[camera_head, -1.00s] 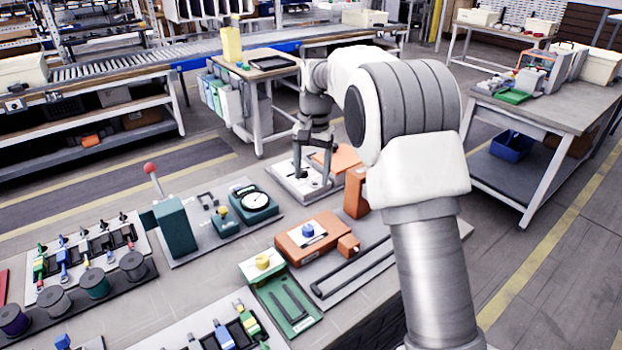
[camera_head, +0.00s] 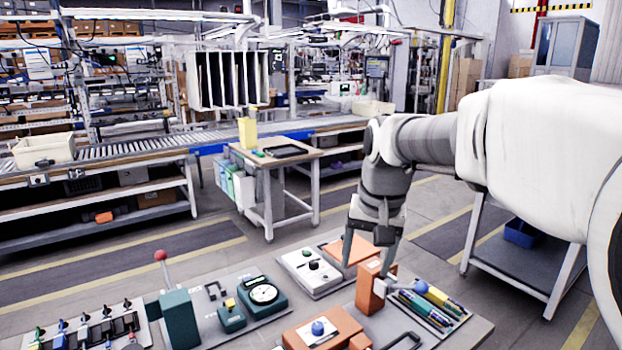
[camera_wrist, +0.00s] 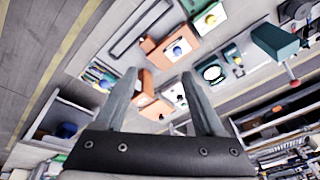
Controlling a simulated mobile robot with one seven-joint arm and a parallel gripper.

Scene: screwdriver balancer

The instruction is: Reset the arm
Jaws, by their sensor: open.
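My gripper (camera_head: 367,262) is in the head view, above the right part of the workbench (camera_head: 455,338). It points down and its two fingers are spread with nothing between them. In the wrist view my gripper (camera_wrist: 160,95) also shows open and empty, with the bench fixtures some way beyond the fingertips. An orange block fixture (camera_head: 371,287) stands just below and beside the fingers in the head view. I cannot tell the exact gap between them. My arm fills the right side of the head view.
A white panel with knobs (camera_head: 305,272), a green dial gauge (camera_head: 264,294) and an orange box with a blue knob (camera_head: 318,328) stand on the bench. A tray of screwdrivers (camera_head: 430,306) lies at the right. A red-knobbed lever (camera_head: 160,256) sticks up at the left.

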